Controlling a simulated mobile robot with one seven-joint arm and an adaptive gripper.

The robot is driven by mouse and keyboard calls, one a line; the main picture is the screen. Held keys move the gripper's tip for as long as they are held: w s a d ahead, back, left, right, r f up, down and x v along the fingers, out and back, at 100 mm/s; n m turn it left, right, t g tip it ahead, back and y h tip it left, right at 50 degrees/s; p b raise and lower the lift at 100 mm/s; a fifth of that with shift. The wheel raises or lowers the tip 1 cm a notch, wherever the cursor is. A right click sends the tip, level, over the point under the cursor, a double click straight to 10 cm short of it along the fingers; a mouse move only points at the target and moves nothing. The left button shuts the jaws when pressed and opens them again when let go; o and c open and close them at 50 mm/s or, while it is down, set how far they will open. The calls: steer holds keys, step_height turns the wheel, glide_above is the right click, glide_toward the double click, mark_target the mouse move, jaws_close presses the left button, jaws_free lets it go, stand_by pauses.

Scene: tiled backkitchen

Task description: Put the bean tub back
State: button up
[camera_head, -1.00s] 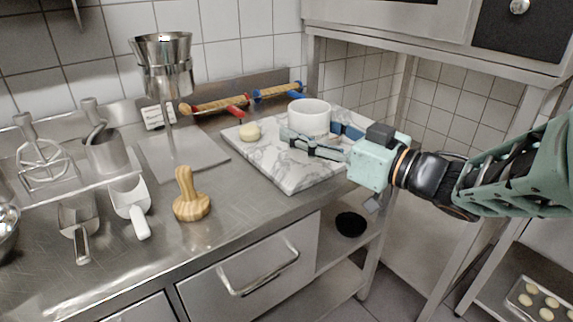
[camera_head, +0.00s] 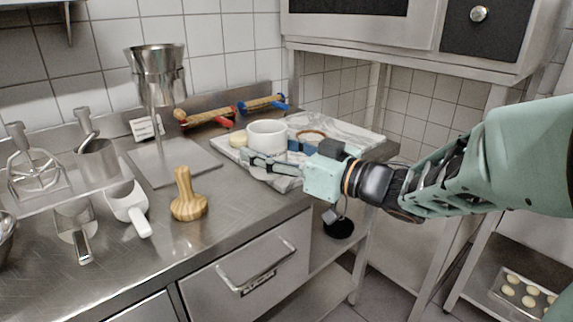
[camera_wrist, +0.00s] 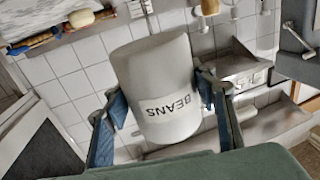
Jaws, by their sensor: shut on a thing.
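The bean tub (camera_head: 267,138) is a white round container over the left part of the marble slab. In the wrist view the tub (camera_wrist: 158,85) shows the word BEANS and appears tilted. My gripper (camera_head: 276,157) is shut on it, with one finger on each side of the tub; the gripper (camera_wrist: 160,92) also shows in the wrist view. The head view does not show clearly whether the tub's base is clear of the slab. The tub's inside is not visible.
Rolling pins (camera_head: 208,119) lie behind. A wooden pestle-like tool (camera_head: 188,200), scoops (camera_head: 128,205) and a metal dispenser (camera_head: 157,75) stand left. The counter's front middle is clear.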

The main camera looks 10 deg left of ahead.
steer(key=w+a+f+b, duration=0.1)
steer(key=a+f, duration=0.1)
steer(key=w+a+f+b, duration=0.1)
steer(key=a+f, duration=0.1)
steer(key=w+a+f+b, duration=0.1)
steer(key=a+f, duration=0.1)
steer(key=shift+a+f, duration=0.1)
steer(key=shift+f, duration=0.25)
steer(key=shift+w+a+f+b, duration=0.15)
steer(key=shift+f+b, duration=0.6)
steer(key=shift+f, duration=0.85)
steer(key=shift+f, duration=0.1)
steer(key=o, duration=1.5)
steer(key=shift+f, duration=0.1)
steer(key=shift+r, duration=0.25)
steer(key=p+v, duration=0.2)
steer(key=v, duration=1)
steer(key=shift+f, duration=0.15)
